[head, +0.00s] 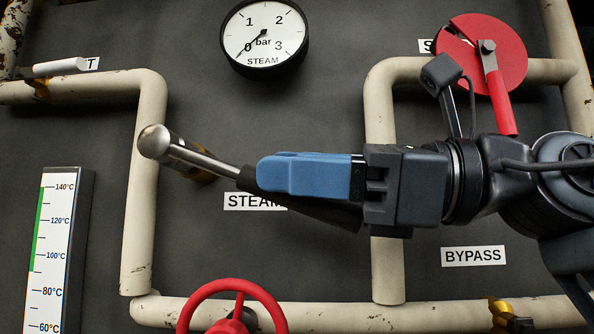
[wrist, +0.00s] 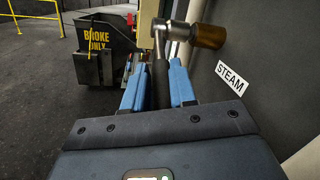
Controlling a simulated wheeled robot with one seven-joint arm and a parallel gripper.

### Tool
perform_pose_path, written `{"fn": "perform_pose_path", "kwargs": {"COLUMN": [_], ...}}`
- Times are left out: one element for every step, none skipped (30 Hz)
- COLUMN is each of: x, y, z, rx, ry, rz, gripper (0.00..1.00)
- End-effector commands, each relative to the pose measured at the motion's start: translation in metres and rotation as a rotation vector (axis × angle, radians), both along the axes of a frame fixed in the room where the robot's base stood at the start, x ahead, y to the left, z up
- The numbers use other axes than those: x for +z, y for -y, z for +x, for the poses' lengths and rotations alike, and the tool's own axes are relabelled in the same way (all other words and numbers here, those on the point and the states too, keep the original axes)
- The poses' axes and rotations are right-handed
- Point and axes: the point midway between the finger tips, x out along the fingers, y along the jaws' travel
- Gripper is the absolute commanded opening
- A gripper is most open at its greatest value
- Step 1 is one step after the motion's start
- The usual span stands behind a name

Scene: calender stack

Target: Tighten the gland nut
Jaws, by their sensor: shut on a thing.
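My gripper (head: 268,176) is shut on the black handle of a wrench (head: 212,163) and holds it in front of the dark panel. The wrench has a bright steel shank and a rounded steel head (head: 154,142), pointing up and left. In the wrist view the handle stands between my blue fingers (wrist: 158,88). A worn brown-brass cylindrical piece, seemingly the gland nut (wrist: 209,36), lies in line with the head on the panel side. In the head view the shank partly hides this brass piece (head: 205,177). I cannot tell whether the wrench is seated on it.
A STEAM gauge (head: 264,38) hangs above. Cream pipes (head: 143,200) run left, right and below. A red handwheel (head: 235,308) is below, and a red disc with lever (head: 493,70) is upper right. A thermometer (head: 55,250) stands left. A dark BROKE ONLY bin (wrist: 100,45) stands beyond.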

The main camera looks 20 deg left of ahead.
Motion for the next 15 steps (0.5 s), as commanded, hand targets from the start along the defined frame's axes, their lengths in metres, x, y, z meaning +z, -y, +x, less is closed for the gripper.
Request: {"fn": "perform_pose_path", "kwargs": {"x": [0.0006,0.0005,0.0005,0.0005,0.0005,0.0005,0.0004,0.0003,0.0002,0.0001,0.0,-0.0001,-0.0002,-0.0003,-0.0003], "y": [0.0002,0.0001,0.0001,0.0001,0.0001,0.0002,0.0002,0.0003,0.0005,0.0006,0.0008,0.0011,0.0013,0.0015,0.0016], "z": [0.0,0.0,0.0,0.0,-0.0001,-0.0001,-0.0004,-0.0006,-0.0012,-0.0017,-0.0023,-0.003,-0.0038,-0.0044,-0.0054], "rx": [-0.001,-0.001,-0.001,-0.001,-0.001,-0.001,-0.001,-0.001,-0.001,-0.001,-0.001,-0.001,-0.001,-0.001,-0.001], "ry": [0.001,0.001,0.001,0.001,0.001,0.001,0.001,0.001,0.001,0.001,0.002,0.002,0.002,0.002,0.002], "rz": [0.001,0.001,0.001,0.001,0.001,0.001,0.001,0.001,0.001,0.001,0.002,0.002,0.002,0.002,0.002], "gripper": [0.0,0.0,0.0,0.0,0.0,0.0,0.0,0.0,0.0,0.0,0.0,0.0,0.0,0.0,0.0]}}
